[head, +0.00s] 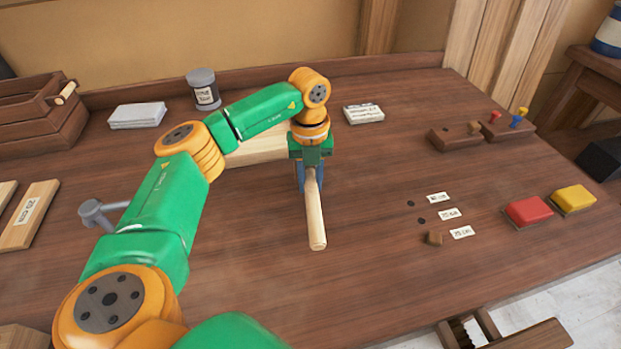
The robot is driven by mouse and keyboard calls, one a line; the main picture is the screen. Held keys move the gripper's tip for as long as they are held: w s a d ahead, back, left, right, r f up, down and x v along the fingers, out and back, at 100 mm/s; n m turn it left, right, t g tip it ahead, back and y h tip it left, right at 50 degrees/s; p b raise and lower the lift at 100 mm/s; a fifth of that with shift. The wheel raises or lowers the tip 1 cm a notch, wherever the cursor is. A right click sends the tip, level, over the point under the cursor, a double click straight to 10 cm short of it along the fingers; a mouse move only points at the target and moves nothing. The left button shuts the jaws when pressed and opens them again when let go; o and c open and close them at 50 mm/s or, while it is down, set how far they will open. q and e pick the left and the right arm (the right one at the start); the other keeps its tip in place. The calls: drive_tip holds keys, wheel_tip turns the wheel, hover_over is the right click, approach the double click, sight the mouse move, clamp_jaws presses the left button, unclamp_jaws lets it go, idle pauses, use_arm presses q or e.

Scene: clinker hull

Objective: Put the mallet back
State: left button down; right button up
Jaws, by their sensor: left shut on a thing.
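My left gripper (311,180) points down over the middle of the bench and is shut on a pale round wooden handle (316,222), which I take to be the mallet's. The handle reaches from the jaws toward the front of the bench. The mallet's head does not show clearly; the gripper and arm cover that end. I cannot tell whether the handle touches the bench top. A grey-headed hammer (96,213) lies at the left, its other end hidden behind my left arm. My right gripper is not in view.
A pale board (255,149) lies partly behind my arm. At the right are a red block (528,211), a yellow block (573,198) and labelled holes (421,221). A wooden fixture (482,328) sticks out at the front edge.

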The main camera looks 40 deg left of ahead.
use_arm(q)
drive_tip(key=shift+f, duration=0.8)
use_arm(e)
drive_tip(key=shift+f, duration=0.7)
use_arm(q)
drive_tip(key=shift+f+b, duration=0.4)
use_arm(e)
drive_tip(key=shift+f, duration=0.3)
use_arm(q)
drive_tip(key=c, duration=0.6)
unclamp_jaws()
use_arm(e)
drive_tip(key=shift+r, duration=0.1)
use_arm(q)
wheel_tip(320, 180, up, 8)
drive_tip(key=p, duration=0.7)
drive_tip(key=shift+r+p, duration=0.2)
drive_tip(key=shift+p, duration=0.15)
drive_tip(key=shift+f, duration=0.2)
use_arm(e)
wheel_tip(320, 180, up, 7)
